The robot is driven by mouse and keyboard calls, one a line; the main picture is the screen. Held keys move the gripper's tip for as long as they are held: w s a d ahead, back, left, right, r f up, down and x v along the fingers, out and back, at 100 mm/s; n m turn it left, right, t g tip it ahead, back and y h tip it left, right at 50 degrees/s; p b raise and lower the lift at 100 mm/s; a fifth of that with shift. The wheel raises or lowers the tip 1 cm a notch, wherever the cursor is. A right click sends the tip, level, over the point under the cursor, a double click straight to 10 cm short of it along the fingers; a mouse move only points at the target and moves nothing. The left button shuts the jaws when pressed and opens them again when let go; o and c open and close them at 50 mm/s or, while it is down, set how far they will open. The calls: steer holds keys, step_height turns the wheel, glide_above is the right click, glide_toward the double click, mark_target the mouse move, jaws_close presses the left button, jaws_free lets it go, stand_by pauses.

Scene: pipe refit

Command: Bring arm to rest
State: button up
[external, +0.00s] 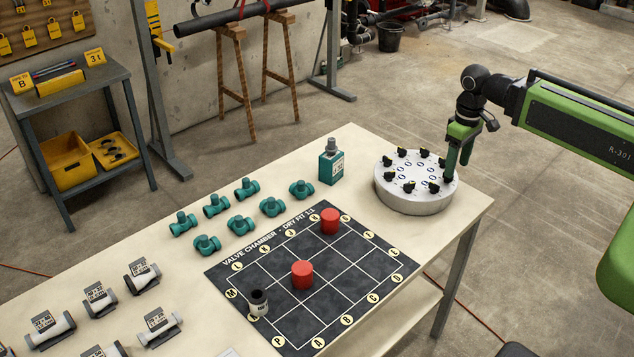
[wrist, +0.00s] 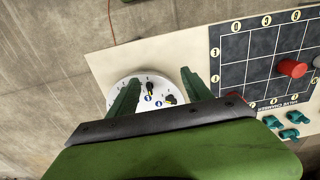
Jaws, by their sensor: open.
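My gripper (external: 462,160) is at the right end of the table, pointing down over the right side of the round white dial plate (external: 415,204). Its green fingers are apart and nothing shows between them but the plate below. In the wrist view my gripper (wrist: 157,90) is seen from above, its fingers spread across the plate (wrist: 117,96), with a few black knobs (wrist: 169,100) between them. Whether the fingers touch the plate or a knob I cannot tell. My green arm (external: 580,125) reaches in from the right.
Left of the plate stand a teal bottle (external: 331,165) and several teal valves (external: 246,188). A dark grid mat (external: 352,285) holds red cylinders (external: 302,274) and a grey-black piece (external: 259,303). Pipe pieces (external: 99,299) lie at front left. Bare floor lies beyond the table's right edge.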

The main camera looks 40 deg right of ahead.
steer(key=shift+s, duration=0.2)
step_height(320, 180, down, 7)
steer(key=b, duration=0.6)
steer(key=shift+b, duration=0.4)
